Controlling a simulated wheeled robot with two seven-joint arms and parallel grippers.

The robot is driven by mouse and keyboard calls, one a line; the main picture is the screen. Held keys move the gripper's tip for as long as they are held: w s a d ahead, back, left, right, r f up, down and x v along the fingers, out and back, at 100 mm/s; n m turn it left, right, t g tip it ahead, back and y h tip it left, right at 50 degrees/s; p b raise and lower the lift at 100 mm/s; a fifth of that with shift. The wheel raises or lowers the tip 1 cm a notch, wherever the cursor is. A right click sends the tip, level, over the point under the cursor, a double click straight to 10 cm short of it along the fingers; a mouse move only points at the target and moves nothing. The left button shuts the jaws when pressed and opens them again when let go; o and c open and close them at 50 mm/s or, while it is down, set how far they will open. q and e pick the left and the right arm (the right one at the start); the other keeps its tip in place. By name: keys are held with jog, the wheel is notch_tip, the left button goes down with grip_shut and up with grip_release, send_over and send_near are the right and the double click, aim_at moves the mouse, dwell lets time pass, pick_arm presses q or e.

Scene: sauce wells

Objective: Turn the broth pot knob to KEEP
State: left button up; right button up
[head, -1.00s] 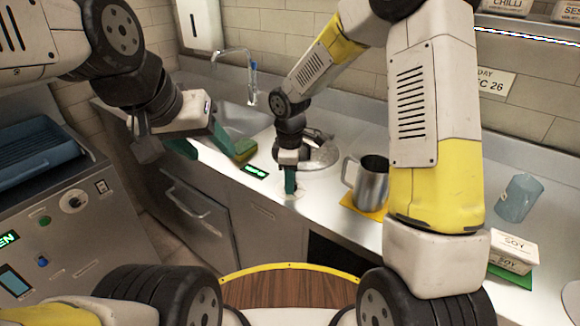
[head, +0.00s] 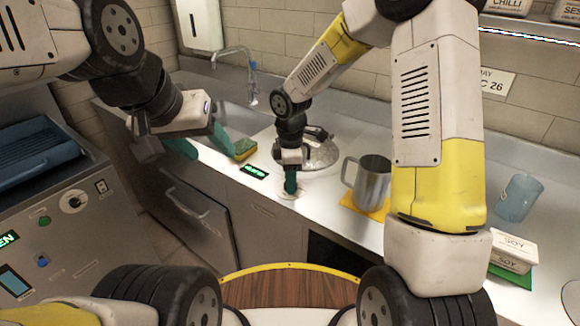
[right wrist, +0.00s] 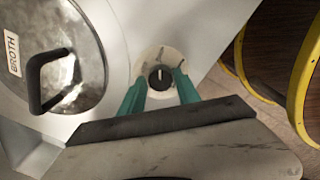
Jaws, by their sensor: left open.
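The broth pot knob (right wrist: 160,77) is a small black dial with a pale pointer mark on a round light plate (head: 289,193) in the counter. My right gripper (head: 290,185) points down over it. In the right wrist view the green fingers of my right gripper (right wrist: 160,84) stand apart, one on each side of the knob, with a gap showing. The lid (right wrist: 75,70) labelled BROTH lies beside the knob. A small green-lit display (head: 255,170) is left of the knob; its text is too small to read. My left gripper (head: 204,143) is open and empty near the sink.
A metal pitcher (head: 368,182) stands on a yellow mat (head: 376,213) right of the knob. A SOY container (head: 512,247) and a bluish cup (head: 519,197) are further right.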

jog(key=shift+o, duration=1)
jog(key=shift+s+r, duration=0.15)
jog(key=shift+r, duration=1.8)
jog(key=shift+s+r, duration=0.1)
jog(key=shift+r, duration=1.85)
jog(key=shift+d, duration=0.1)
jog(key=s+d+r+m+t+y, duration=0.1)
jog(key=s+d+r+m+t, duration=0.1)
jog(key=s+d+r+m, duration=0.5)
jog(key=s+d+r+m+t+y, duration=0.1)
jog(key=s+d+r+m+t, duration=0.2)
jog(key=s+d+r+m, duration=0.3)
jog(key=shift+s+d+r+m+t, duration=0.35)
jog(key=shift+s+r+m, duration=0.95)
jog(key=shift+s+m, duration=1.7)
jog(key=shift+s+n, duration=0.25)
jog(key=shift+n, duration=0.05)
